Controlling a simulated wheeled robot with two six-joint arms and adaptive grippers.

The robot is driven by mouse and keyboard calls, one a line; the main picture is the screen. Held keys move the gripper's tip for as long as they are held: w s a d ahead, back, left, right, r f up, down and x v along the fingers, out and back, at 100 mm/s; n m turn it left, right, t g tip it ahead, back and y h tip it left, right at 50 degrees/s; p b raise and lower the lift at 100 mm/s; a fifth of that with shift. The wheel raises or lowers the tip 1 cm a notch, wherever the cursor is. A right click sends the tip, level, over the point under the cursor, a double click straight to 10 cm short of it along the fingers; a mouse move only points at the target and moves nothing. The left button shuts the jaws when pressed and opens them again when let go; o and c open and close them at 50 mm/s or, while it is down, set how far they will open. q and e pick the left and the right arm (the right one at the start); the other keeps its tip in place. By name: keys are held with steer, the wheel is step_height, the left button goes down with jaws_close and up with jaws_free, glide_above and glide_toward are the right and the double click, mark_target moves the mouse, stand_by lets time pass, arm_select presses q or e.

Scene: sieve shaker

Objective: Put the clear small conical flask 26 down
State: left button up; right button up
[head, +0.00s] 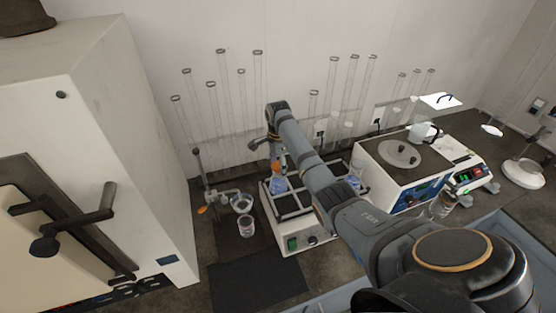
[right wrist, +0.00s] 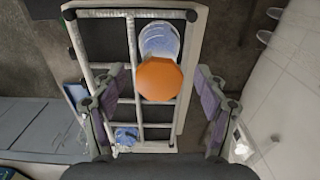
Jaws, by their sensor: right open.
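A small conical flask (head: 278,184) with bluish contents stands in the rack frame of the shaker (head: 291,240). In the right wrist view its orange stopper (right wrist: 159,80) faces the camera, and part of its clear body (right wrist: 160,40) shows behind. My right gripper (head: 276,154) is above this flask. In the right wrist view its fingers are open, one on each side of the stopper and apart from it. No number is legible on the flask. My left gripper is not in view.
A second flask (head: 355,180) stands at the rack's far right, partly behind my right arm. Beakers (head: 246,227) stand left of the shaker. A white device (head: 405,165) stands right. Tall glass cylinders (head: 222,80) line the wall. A dark mat (head: 258,283) lies clear in front.

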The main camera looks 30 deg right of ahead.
step_height(320, 180, up, 7)
steer(key=shift+f+b, duration=0.1)
steer(key=shift+b, duration=0.6)
steer(key=shift+f, duration=0.1)
